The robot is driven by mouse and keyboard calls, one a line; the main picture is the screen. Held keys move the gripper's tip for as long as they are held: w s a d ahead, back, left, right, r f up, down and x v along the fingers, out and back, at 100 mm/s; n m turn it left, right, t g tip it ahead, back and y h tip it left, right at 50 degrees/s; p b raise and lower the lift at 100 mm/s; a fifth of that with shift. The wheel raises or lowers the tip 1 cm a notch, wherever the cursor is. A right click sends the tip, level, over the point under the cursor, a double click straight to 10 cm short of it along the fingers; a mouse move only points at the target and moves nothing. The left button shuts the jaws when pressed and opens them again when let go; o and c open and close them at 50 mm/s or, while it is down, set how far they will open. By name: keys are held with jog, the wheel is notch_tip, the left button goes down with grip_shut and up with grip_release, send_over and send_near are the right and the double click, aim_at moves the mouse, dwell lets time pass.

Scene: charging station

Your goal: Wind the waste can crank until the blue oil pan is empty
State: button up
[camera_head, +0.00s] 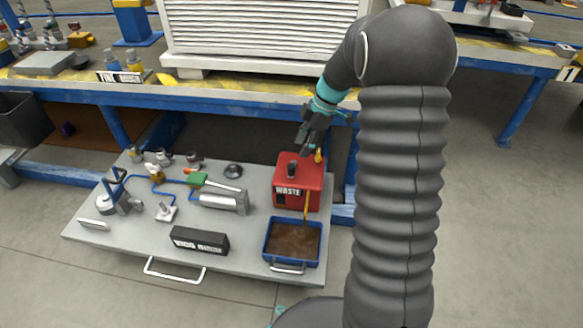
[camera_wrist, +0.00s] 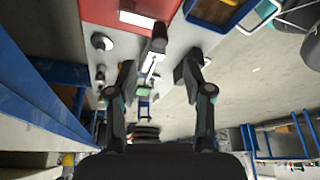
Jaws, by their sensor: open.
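The red waste can (camera_head: 284,200) stands on the grey board. A dark upright knob (camera_head: 292,169) shows on its top; I take it for the crank handle. The blue oil pan (camera_head: 266,246) sits in front of the can with brown oil in it. A yellow-brown strip runs from the can down to the oil. My gripper (camera_head: 306,142) is above and behind the can, apart from it. In the wrist view my gripper (camera_wrist: 157,78) is open and empty. A dark knob (camera_wrist: 158,38) lies beyond the fingertips, between their lines.
The grey board (camera_head: 120,237) also holds a black box (camera_head: 200,241), a silver cylinder (camera_head: 223,202) and several small fittings with blue tubing. The blue-framed bench (camera_head: 230,93) runs close behind my gripper. Bare floor (camera_head: 500,230) lies to the right.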

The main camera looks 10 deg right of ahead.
aim_at(292, 166)
jog(key=x, duration=0.9)
jog(key=shift+a+f+b, duration=0.15)
jog(key=shift+f+b, duration=0.1)
jog(key=shift+b, duration=0.15)
grip_shut()
